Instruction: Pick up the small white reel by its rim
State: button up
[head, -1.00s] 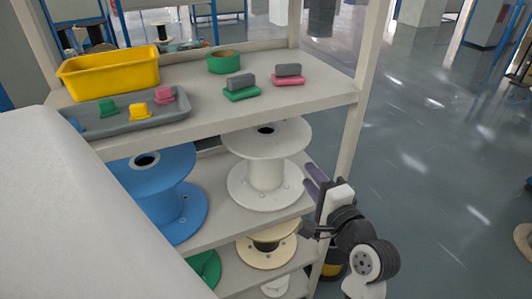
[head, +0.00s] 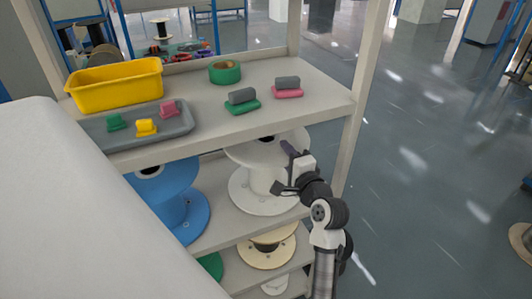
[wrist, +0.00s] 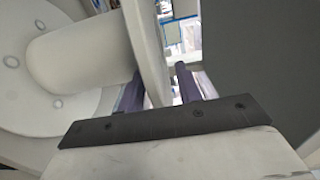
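A white reel (head: 262,185) stands upright on the middle shelf, to the right of a blue reel. It also shows in the wrist view, with its core and one flange (wrist: 60,128) at the left. My gripper (head: 287,148) is at the right side of the upper flange in the head view. In the wrist view my gripper (wrist: 160,72) is open. The flange rim (wrist: 148,45) passes between its two dark purple fingers, with a gap to the right finger. Another, partly hidden white reel (head: 275,285) is on the bottom shelf.
The top shelf (head: 300,115) overhangs the reels and holds a yellow bin (head: 117,84), a grey tray (head: 180,127) and several blocks. A shelf post (head: 352,135) stands close to my arm. The blue reel (head: 180,215) is at the left.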

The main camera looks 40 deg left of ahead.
jog(key=shift+c, duration=0.4)
grip_shut()
dwell(0.9)
